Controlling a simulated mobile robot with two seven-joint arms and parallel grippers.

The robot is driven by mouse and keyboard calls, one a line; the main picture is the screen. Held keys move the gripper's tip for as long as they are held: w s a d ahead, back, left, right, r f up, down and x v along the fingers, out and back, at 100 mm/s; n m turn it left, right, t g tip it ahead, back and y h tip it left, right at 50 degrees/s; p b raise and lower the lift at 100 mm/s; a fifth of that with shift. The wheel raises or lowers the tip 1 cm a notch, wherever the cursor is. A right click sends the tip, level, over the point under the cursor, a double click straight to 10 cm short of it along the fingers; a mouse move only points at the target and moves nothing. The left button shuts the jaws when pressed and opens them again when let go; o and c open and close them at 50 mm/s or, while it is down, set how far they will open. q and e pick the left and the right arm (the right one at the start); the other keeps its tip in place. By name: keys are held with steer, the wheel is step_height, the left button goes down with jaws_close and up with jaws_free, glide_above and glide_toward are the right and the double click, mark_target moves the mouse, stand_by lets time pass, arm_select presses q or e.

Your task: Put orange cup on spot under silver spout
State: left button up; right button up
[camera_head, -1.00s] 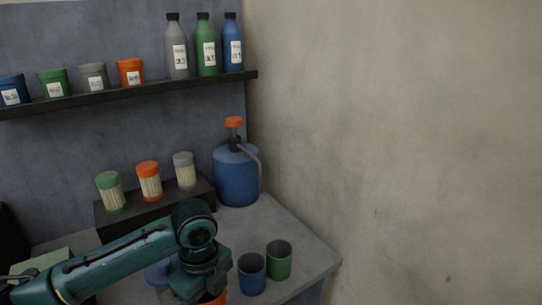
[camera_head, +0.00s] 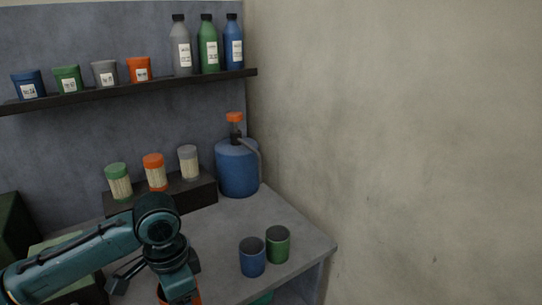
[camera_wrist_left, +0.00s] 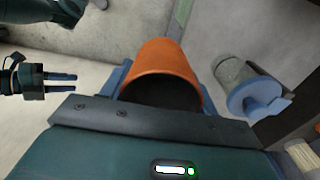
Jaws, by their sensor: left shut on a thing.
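My left gripper (camera_head: 178,292) is shut on the orange cup (camera_wrist_left: 162,62), low in the head view. The cup fills the middle of the left wrist view, between the blue fingers; in the head view only a bit of its orange side shows under the gripper. A blue jug (camera_head: 237,170) with an orange top and a thin grey spout (camera_head: 252,147) stands at the counter's back corner, away from the cup. I cannot make out a marked spot under a spout. My right gripper (camera_wrist_left: 62,82) shows at the left of the wrist view, its fingers apart and empty.
A blue cup (camera_head: 252,258) and a green cup (camera_head: 278,246) stand on the counter (camera_head: 225,222) right of my left gripper. Several lidded jars stand on a dark riser (camera_head: 190,192). A grey cylinder with a blue disc (camera_wrist_left: 250,92) is right of the cup in the wrist view.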

arm_select(q)
steer(key=n, duration=0.2)
steer(key=a+r+n, duration=0.1)
steer(key=n, duration=0.1)
steer(key=s+a+n, duration=0.1)
steer(key=n, duration=0.1)
steer(key=shift+r+n, duration=0.25)
steer(key=shift+n, duration=0.05)
steer(key=n, duration=0.3)
steer(key=s+a+r+n, duration=0.1)
steer(key=shift+n, duration=0.3)
